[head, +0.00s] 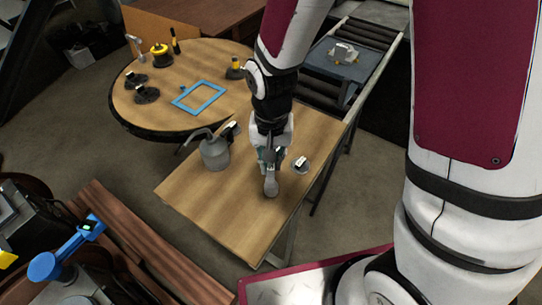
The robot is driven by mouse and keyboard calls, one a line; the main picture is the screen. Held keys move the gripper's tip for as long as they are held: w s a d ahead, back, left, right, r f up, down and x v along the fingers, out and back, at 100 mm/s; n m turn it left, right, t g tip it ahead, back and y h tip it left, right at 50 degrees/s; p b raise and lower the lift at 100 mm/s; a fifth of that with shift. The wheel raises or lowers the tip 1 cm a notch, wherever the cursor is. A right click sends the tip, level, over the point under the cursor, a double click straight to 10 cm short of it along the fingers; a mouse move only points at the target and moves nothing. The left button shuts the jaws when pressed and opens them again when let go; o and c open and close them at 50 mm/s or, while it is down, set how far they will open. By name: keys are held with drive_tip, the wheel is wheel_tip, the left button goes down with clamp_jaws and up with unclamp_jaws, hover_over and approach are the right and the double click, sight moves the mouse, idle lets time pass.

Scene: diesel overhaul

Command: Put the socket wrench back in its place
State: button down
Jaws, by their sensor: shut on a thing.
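My gripper (268,160) is over the rectangular wooden table (232,215), seen from behind and above. It is shut on a grey piece with a rounded lower end, which looks like the socket wrench (271,186). My arm and fingers hide much of it. I cannot tell whether it touches the tabletop. A blue rectangular frame (180,103) lies on the round wooden table (180,73) beyond, to the left; its inside looks empty.
A grey oil can (214,154) stands left of my gripper, and a small round metal part (301,165) lies close to its right. Several dark parts and a yellow-black item (161,55) stand on the round table. A roller conveyor (366,36) carries a grey tray (345,66).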

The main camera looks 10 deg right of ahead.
drive_tip(key=shift+f, duration=0.3)
drive_tip(key=c, duration=0.9)
unclamp_jaws()
drive_tip(key=shift+s+r+p, duration=0.1)
drive_tip(key=shift+r+p, duration=1.3)
drive_tip(key=shift+r, duration=1.15)
drive_tip(key=shift+r+p, duration=0.95)
drive_tip(key=shift+r, duration=1.05)
